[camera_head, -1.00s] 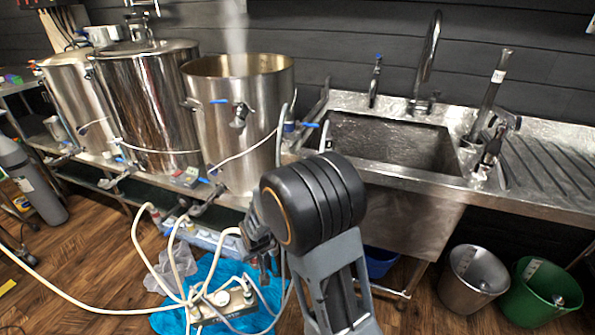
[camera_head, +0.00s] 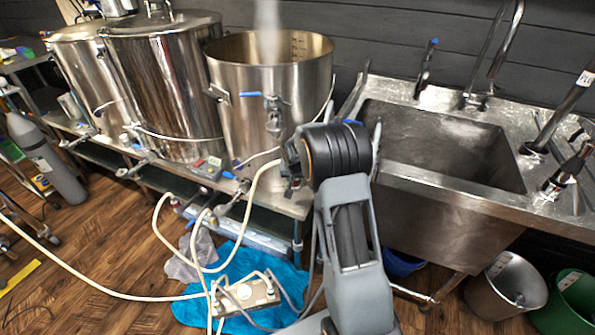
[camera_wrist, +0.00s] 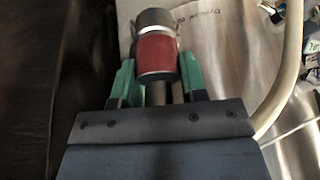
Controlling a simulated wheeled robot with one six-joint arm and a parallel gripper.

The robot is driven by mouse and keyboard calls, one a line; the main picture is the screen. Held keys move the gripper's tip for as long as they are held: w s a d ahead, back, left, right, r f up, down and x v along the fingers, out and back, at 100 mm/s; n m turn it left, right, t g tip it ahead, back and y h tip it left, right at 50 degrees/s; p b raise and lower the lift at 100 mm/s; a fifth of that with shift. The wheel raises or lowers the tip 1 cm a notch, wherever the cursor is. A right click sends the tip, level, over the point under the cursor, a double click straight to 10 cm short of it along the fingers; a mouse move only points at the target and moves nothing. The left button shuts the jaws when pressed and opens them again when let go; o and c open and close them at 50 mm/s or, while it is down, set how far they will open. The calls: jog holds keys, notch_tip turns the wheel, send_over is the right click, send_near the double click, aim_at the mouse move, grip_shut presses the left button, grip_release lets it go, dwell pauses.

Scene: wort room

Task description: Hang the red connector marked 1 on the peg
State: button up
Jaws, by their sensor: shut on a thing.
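In the wrist view, my gripper (camera_wrist: 156,82) has green fingers shut on a red connector (camera_wrist: 158,54). The connector has a wide red band and a dark metal end that points away from the palm. No number can be read on it. In the head view, my gripper (camera_head: 292,168) is small and partly hidden by my wrist, in front of the open steaming kettle (camera_head: 235,75). A cream hose (camera_head: 262,172) rises towards it; where its end joins is hidden. I cannot make out the peg in either view.
Two lidded steel kettles (camera_head: 165,85) stand left of the open one on a bench. A sink (camera_head: 450,205) is on the right. Cream hoses, a small pump box (camera_head: 240,297) and a blue cloth (camera_head: 250,262) lie on the floor. Two buckets stand lower right.

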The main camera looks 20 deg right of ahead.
jog(key=shift+w+d, duration=0.35)
jog(key=shift+d, duration=0.2)
jog(key=shift+f, duration=0.2)
jog(key=shift+f+b, duration=2.45)
jog(key=shift+f, duration=0.85)
jog(key=shift+s+f+b, duration=0.1)
jog(key=shift+f+b, duration=1.15)
jog(key=shift+f, duration=0.05)
jog(key=o, duration=1.1)
jog(key=shift+r, duration=0.1)
jog(key=p+v, duration=0.3)
jog(key=v, duration=1)
jog(key=shift+s+a+r, duration=0.2)
jog(key=shift+r, duration=0.05)
